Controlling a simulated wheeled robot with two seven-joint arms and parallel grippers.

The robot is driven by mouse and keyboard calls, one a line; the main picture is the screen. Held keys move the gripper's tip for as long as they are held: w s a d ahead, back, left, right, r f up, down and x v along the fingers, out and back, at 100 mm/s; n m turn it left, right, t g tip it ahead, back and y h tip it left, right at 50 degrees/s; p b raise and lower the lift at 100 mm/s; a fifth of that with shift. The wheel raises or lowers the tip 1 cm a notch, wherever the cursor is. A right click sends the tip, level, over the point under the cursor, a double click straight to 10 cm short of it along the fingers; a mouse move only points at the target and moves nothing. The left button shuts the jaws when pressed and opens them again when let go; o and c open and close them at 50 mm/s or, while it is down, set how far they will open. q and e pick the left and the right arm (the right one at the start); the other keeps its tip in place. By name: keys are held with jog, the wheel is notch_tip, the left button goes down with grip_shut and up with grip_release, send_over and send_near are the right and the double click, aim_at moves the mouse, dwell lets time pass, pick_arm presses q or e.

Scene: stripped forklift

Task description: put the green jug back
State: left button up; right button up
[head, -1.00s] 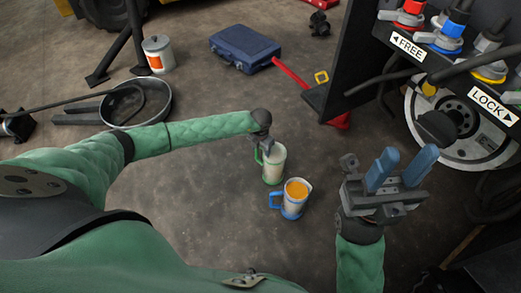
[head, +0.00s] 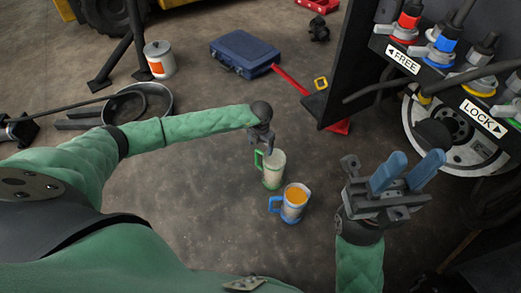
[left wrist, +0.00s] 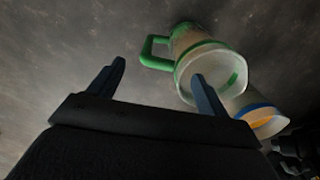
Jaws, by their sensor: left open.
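The green jug (head: 273,174), a pale clear jug with a green handle and base, stands upright on the floor, its handle to the left. My left gripper (head: 268,148) is just above its handle side, open and empty. In the left wrist view the open fingers (left wrist: 157,72) point toward the green jug (left wrist: 212,68); its handle shows between them in the picture, and the right finger overlaps the jug's body. I cannot tell whether they touch. My right gripper (head: 408,172), with blue fingers apart, is open and empty at the right.
A blue-handled jug with orange contents (head: 293,205) stands close in front of the green jug. A dark panel with FREE and LOCK labels (head: 402,60) rises at the right. A blue case (head: 243,53), a white can (head: 159,60) and a round pan (head: 150,97) are on the floor behind.

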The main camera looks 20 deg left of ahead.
pick_arm(q)
jog(key=shift+r+p, duration=0.55)
jog(key=shift+r, duration=1.9)
jog(key=shift+d, duration=0.1)
